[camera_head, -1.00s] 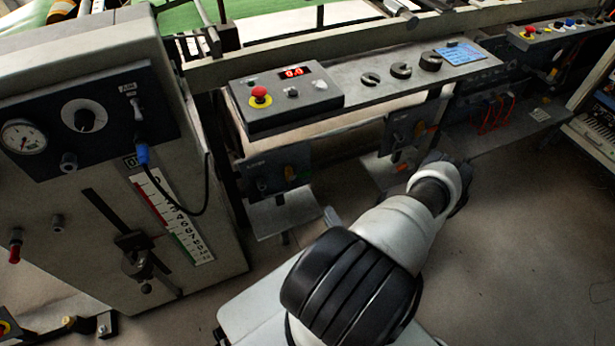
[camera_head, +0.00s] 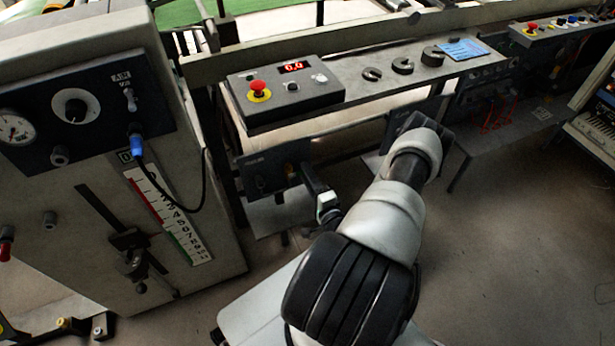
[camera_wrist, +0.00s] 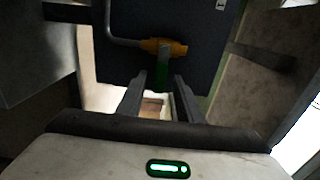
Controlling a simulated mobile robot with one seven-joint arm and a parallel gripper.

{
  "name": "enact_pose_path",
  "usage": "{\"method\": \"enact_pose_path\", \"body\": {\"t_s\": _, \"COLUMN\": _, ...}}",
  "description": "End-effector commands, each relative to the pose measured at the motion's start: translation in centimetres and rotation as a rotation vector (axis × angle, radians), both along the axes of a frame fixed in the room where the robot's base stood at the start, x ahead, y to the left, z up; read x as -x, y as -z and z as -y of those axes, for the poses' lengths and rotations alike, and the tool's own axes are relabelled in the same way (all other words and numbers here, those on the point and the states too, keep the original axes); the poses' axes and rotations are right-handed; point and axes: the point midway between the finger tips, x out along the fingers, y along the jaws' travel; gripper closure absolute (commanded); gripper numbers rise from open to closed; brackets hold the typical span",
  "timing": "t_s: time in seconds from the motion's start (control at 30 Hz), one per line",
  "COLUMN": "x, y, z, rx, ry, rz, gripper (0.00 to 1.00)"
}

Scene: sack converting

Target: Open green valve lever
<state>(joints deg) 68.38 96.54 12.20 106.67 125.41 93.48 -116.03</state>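In the wrist view a green valve lever (camera_wrist: 162,76) hangs down below a yellow valve body (camera_wrist: 163,47), on a dark panel (camera_wrist: 125,68). A grey pipe bends into the yellow body from the left. My gripper (camera_wrist: 160,82) is open, with one finger on each side of the lever's lower end in the picture. Whether the fingers touch the lever or are still short of it, I cannot tell. In the head view the lever is not visible, and my arm covers part of the panels under the bench. My gripper shows there only in part, near the left panel (camera_head: 268,172).
A control box (camera_head: 285,95) with a red button and a display reading 0.0 sits on the bench above. Black slotted rings (camera_head: 402,66) lie to its right. Open floor (camera_head: 520,250) lies to the right.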

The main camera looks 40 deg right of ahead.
Motion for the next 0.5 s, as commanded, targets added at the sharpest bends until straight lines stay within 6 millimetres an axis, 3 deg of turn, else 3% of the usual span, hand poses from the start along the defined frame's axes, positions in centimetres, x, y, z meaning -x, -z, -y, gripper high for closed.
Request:
{"method": "enact_pose_path", "body": {"t_s": 0.27, "x": -0.21, "y": -0.02, "z": 0.03, "rx": 0.000, "ry": -0.001, "rz": 0.000, "gripper": 0.67}}
{"method": "enact_pose_path", "body": {"t_s": 0.5, "x": -0.17, "y": -0.01, "z": 0.02, "rx": -0.001, "ry": -0.001, "rz": 0.000, "gripper": 1.00}}
